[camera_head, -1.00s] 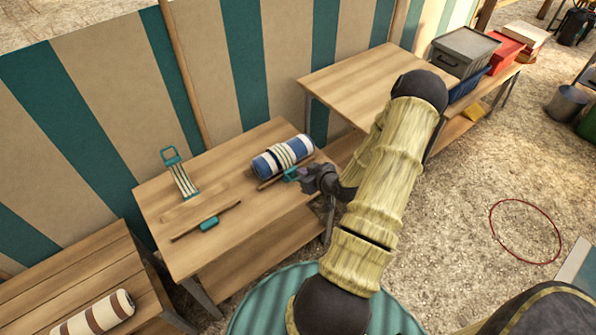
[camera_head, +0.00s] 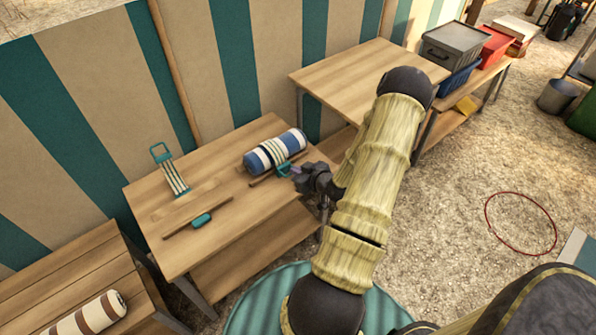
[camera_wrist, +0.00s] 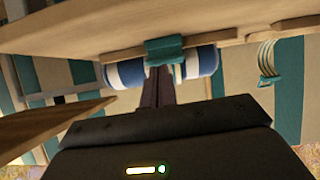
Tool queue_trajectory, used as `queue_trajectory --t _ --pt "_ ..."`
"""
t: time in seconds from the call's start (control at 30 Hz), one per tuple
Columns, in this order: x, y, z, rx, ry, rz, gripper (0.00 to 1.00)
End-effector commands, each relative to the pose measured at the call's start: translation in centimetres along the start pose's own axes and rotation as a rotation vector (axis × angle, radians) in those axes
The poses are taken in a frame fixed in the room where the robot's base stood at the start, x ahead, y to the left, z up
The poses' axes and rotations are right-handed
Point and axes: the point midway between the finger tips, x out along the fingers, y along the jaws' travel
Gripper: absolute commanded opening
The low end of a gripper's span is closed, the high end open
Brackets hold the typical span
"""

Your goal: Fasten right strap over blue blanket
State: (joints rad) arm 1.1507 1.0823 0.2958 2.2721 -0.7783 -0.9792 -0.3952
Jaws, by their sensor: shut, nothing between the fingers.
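The blue blanket (camera_head: 275,150) is a blue and white roll at the back right of the wooden table. A pale striped strap (camera_head: 272,151) lies over its middle. The strap's teal end (camera_head: 284,169) is down on the roll's near side, by a dark wooden bar. In the wrist view, the teal end (camera_wrist: 164,50) sits against the wooden edge in front of the blanket (camera_wrist: 203,63). I cannot tell whether it is hooked. My gripper (camera_head: 297,172) is shut and empty, close beside the teal end. In the wrist view, its fingers (camera_wrist: 158,75) point at that end; contact is unclear.
A second strap (camera_head: 176,176) with a teal loop lies flat at the table's left. A wooden bar with a teal block (camera_head: 201,220) lies before it. A brown-striped roll (camera_head: 80,318) is on the lower-left table. The middle tabletop is clear.

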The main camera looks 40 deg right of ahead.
Motion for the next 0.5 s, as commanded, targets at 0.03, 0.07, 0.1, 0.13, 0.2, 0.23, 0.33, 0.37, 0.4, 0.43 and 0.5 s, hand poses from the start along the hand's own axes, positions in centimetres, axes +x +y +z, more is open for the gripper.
queue_trajectory --t 0.03,0.07,0.1,0.13,0.2,0.23,0.33,0.37,0.4,0.43,0.5 --pt "0.0 -0.3 2.5 0.022 -0.06 -0.008 0.0" --pt "0.0 -0.3 2.4 0.022 -0.059 -0.008 0.0" --pt "-0.1 -0.4 2.2 0.022 -0.058 -0.007 0.0" --pt "-0.2 -0.4 2.1 0.021 -0.056 -0.007 0.0" --pt "-0.6 -0.4 1.5 0.019 -0.052 -0.007 0.0" --pt "-0.8 -0.4 1.1 0.019 -0.049 -0.007 0.0" --pt "-1.6 -0.5 -0.2 0.014 -0.037 -0.006 0.0" --pt "-1.9 -0.5 -0.8 0.012 -0.032 -0.006 0.0" --pt "-2.4 -0.5 -1.5 0.009 -0.023 -0.005 0.0" --pt "-2.7 -0.5 -2.1 0.006 -0.017 -0.004 0.0" --pt "-3.4 -0.5 -3.4 0.0 -0.002 -0.002 0.0"
